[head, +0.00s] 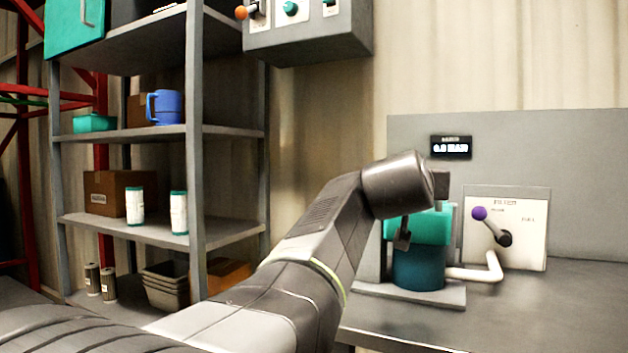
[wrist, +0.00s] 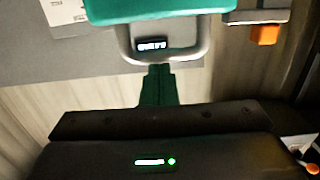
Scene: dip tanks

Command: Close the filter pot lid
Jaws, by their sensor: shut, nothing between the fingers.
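The filter pot (head: 418,270) is a dark teal cylinder on a grey base plate on the bench. Its brighter green lid (head: 432,228) shows just above the pot, partly hidden by my arm; I cannot tell its exact angle. In the wrist view the lid (wrist: 150,9) fills the top middle, with a grey loop handle (wrist: 203,52) below it. My gripper (wrist: 158,70) has its green fingers together and empty, with the tips at the handle's lower bar. I cannot tell whether they touch it.
A white pipe (head: 475,273) runs from the pot to a panel with a purple-knobbed lever (head: 480,213). A small display (head: 451,147) hangs behind. An orange block (wrist: 265,35) shows in the wrist view. Shelving (head: 195,150) stands left; the bench (head: 570,310) is clear at right.

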